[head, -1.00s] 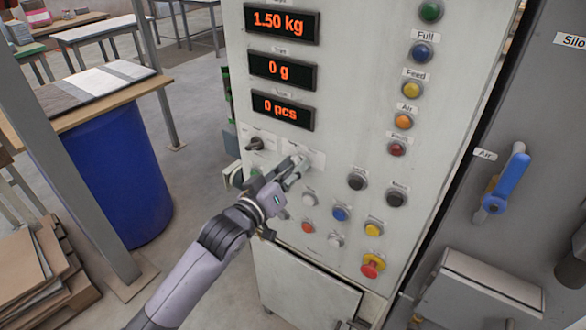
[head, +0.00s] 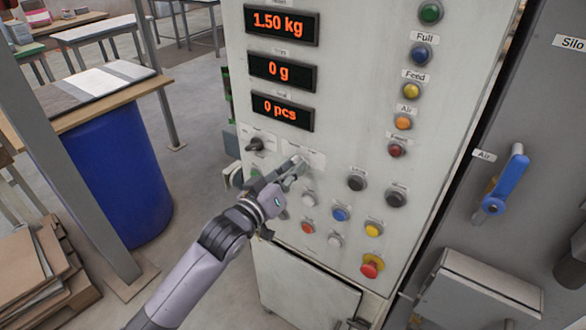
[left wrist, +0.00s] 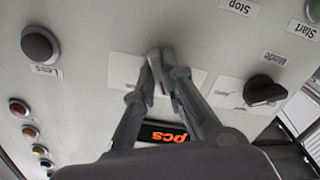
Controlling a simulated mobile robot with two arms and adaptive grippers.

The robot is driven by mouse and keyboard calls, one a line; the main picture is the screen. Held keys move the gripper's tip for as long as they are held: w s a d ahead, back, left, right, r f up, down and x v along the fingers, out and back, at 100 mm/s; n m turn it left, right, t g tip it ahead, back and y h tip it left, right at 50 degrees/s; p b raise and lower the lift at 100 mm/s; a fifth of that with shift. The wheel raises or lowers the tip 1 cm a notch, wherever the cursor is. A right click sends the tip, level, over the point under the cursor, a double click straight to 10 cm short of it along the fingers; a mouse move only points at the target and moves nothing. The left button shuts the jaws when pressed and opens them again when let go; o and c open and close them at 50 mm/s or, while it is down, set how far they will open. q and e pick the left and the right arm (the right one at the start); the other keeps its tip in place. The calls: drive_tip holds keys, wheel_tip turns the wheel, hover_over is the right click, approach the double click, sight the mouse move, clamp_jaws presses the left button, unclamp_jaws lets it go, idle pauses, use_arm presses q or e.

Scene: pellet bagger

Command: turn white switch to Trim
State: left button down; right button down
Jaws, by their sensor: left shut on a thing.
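My left gripper (head: 294,170) is at the control panel, pointing into it, below the display that reads 0 pcs. Its fingers are shut on the white switch, which the fingertips mostly hide. The white label plate (head: 317,159) around the switch shows beside the fingers, but its words and the switch's setting cannot be read. In the left wrist view the fingertips (left wrist: 160,68) meet at the panel, over the same white plate (left wrist: 124,71). My right gripper is not in view.
A black Mode switch (head: 255,144) sits left of the gripper. Several push buttons surround it, among them a yellow one (head: 373,229) and a red emergency stop (head: 371,267). A blue Air lever (head: 505,181) is at the right. A blue barrel (head: 118,175) stands at the left.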

use_arm(q)
drive_tip(key=m+p, duration=0.3)
drive_tip(key=m, duration=0.8)
drive_tip(key=shift+m, duration=0.3)
idle(0.4)
drive_tip(key=c, duration=1.7)
unclamp_jaws()
drive_tip(key=shift+o, duration=0.2)
drive_tip(key=shift+s, duration=0.1)
drive_tip(key=v, duration=1.2)
